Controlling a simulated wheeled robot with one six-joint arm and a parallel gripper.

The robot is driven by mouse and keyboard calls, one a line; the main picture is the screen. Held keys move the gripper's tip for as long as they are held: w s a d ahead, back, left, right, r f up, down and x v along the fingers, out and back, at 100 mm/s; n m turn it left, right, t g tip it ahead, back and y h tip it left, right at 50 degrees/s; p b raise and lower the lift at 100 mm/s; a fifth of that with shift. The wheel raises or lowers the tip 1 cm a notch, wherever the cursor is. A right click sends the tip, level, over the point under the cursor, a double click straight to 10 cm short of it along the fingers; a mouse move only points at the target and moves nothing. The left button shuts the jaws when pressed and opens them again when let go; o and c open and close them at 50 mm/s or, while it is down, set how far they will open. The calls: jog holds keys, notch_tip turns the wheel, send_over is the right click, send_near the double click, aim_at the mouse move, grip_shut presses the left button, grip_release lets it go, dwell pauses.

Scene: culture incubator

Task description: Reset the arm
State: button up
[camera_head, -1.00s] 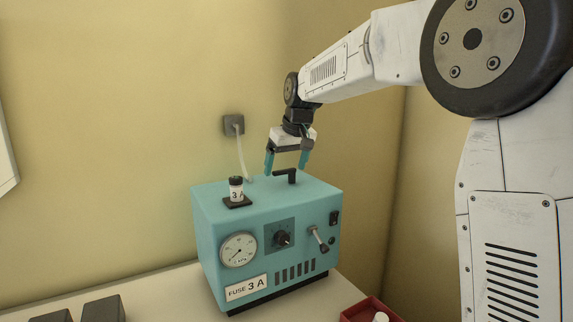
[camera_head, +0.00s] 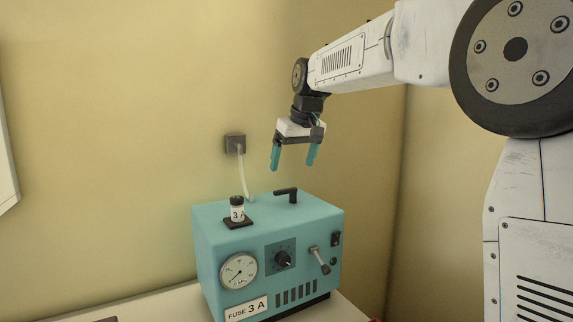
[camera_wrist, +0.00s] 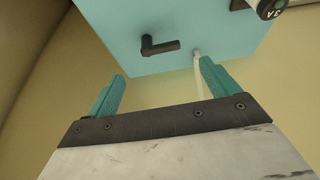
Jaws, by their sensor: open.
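My gripper (camera_head: 293,158) is open and empty, with its two teal fingers pointing down. It hangs in the air above the teal incubator box (camera_head: 225,255), clear of its top. A black L-shaped handle (camera_head: 287,194) stands on the box top below the fingers. In the wrist view, my gripper (camera_wrist: 160,85) shows its fingers spread apart, with nothing between them. The black handle (camera_wrist: 160,46) lies beyond them on the teal top.
A fuse labelled 3 A (camera_head: 237,211) stands upright in a black holder on the box top. The box front carries a gauge (camera_head: 239,271), a knob (camera_head: 283,259) and a lever (camera_head: 320,260). A wall socket (camera_head: 235,145) with a pale cable is behind. Air around my gripper is free.

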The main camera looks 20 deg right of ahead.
jog(key=shift+m+g, duration=0.3)
jog(key=shift+g, duration=0.3)
jog(key=s+f, duration=0.1)
jog(key=f, duration=0.1)
jog(key=s+f, duration=0.1)
jog(key=shift+s+f, duration=0.2)
jog(key=shift+f, duration=0.2)
jog(key=s+f, duration=0.2)
jog(key=s, duration=0.1)
jog(key=shift+s+d, duration=0.15)
jog(key=shift+s, duration=0.05)
jog(key=s+f, duration=0.4)
jog(key=s, duration=0.7)
jog(key=s+f+m+g, duration=0.1)
jog(key=s+f, duration=0.3)
jog(key=s, duration=0.8)
jog(key=s+f+h, duration=0.1)
jog(key=s+f, duration=0.3)
jog(key=s, duration=0.8)
jog(key=shift+d+m+g, duration=0.35)
jog(key=shift+m+g, duration=0.05)
jog(key=shift+s, duration=0.1)
